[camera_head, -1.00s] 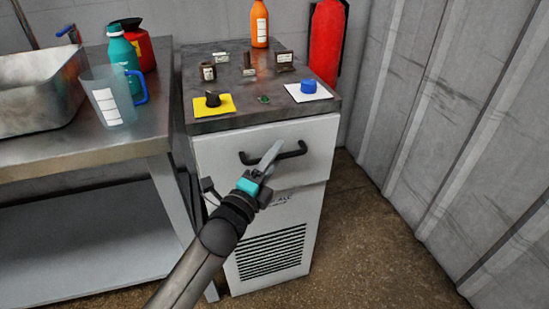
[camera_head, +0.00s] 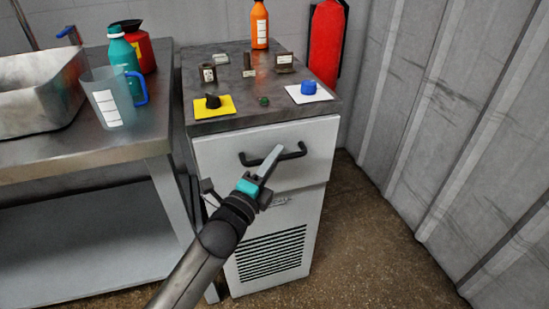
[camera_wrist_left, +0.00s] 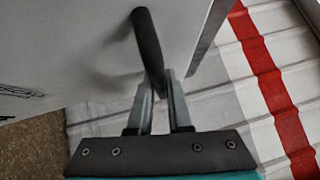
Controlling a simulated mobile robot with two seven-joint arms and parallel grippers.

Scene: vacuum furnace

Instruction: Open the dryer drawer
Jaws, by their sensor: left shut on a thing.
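My left gripper (camera_head: 272,158) is at the middle of the handle. In the left wrist view, the left gripper's fingers (camera_wrist_left: 158,105) lie on either side of the handle bar (camera_wrist_left: 147,42) and are shut on it. The fingers cover part of the handle in the head view. My right gripper is in neither view.
The dryer top (camera_head: 225,122) holds knobs on yellow and white cards, several small parts and an orange bottle (camera_head: 260,24). A steel table (camera_head: 120,140) with a jug stands close on the left. A corrugated wall (camera_head: 440,120) rises on the right. Floor in front is clear.

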